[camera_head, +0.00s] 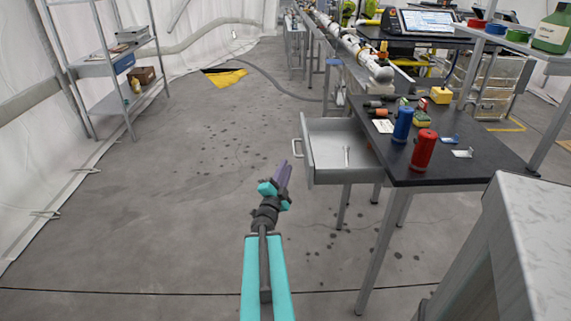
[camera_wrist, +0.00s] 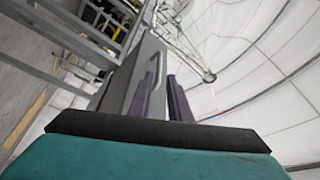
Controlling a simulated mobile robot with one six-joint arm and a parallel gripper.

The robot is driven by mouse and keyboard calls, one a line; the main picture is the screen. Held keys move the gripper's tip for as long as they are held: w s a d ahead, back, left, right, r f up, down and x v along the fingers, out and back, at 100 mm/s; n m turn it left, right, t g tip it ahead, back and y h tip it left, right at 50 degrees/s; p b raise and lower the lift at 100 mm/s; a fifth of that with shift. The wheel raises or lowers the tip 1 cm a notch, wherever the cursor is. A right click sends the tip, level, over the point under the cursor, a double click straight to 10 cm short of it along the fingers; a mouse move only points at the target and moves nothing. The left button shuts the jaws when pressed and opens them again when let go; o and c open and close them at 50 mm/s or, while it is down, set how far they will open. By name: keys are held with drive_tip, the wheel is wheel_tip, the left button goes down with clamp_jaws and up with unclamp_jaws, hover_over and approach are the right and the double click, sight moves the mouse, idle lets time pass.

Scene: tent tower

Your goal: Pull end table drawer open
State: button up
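The end table (camera_head: 470,160) has a black top and grey metal legs. Its grey drawer (camera_head: 330,135) is pulled well out toward the left, and its inside shows. The pale drawer handle (camera_head: 297,148) is on the drawer's front. My gripper (camera_head: 285,172), with purple fingers, is just left of and below the drawer front in the head view. In the wrist view, the fingers (camera_wrist: 160,98) are apart with a gap between them, and the grey drawer front (camera_wrist: 128,78) is close by. I see nothing held; contact with the handle cannot be told.
A small metal tool (camera_head: 347,155) lies in the drawer. A blue canister (camera_head: 403,124) and a red canister (camera_head: 424,150) stand on the table top. A grey cabinet (camera_head: 490,245) is at the lower right. A metal shelf (camera_head: 105,70) stands far left.

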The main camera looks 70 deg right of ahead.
drive_tip(key=shift+s+a+p, duration=0.1)
drive_tip(key=shift+a+p, duration=0.6)
drive_tip(key=shift+p, duration=0.7)
drive_tip(key=shift+f, duration=0.15)
